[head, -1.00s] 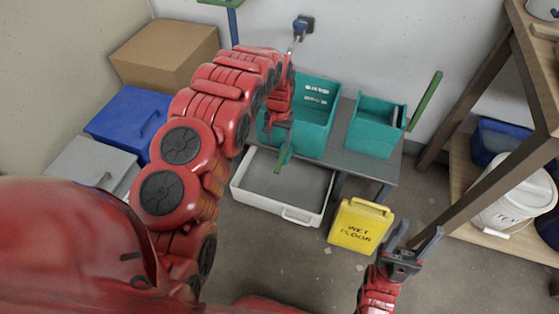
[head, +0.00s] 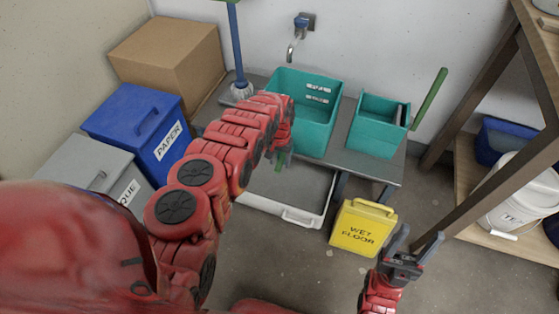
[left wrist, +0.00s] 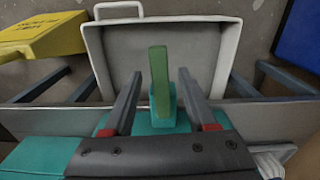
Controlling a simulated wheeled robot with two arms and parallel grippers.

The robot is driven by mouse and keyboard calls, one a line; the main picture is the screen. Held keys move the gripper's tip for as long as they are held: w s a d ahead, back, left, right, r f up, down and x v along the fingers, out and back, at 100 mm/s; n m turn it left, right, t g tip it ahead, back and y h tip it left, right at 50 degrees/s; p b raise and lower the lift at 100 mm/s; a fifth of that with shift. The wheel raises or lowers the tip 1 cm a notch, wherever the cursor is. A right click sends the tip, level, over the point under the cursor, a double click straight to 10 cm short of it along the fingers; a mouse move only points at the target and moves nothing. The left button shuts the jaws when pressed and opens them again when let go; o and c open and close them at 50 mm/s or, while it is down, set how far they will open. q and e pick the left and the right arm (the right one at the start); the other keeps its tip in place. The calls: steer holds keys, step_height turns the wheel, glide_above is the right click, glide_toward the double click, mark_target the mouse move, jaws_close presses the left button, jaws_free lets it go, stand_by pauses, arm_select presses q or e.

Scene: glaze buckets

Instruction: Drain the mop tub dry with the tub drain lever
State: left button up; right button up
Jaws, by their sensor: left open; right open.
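The teal mop tub (head: 318,125) stands on a grey bench below the wall tap; whether it holds water cannot be told. Its green drain lever (head: 279,163) is at the front, partly hidden by my left gripper (head: 283,152). In the left wrist view the green lever (left wrist: 160,80) stands up from a teal mount, between the two open fingers of my left gripper (left wrist: 159,74). A gap shows on each side, and nothing is gripped. My right gripper (head: 411,248) is open and empty, low at the right near the yellow sign.
A white tray (head: 301,217) lies on the floor below the bench (head: 370,167). A smaller teal bucket (head: 375,138) with a green handle stands right of the tub. A yellow wet-floor sign (head: 363,229), bins, a cardboard box (head: 165,57) and a wooden shelf surround the area.

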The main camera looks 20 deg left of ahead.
arm_select(q)
jaws_close()
stand_by(1.3)
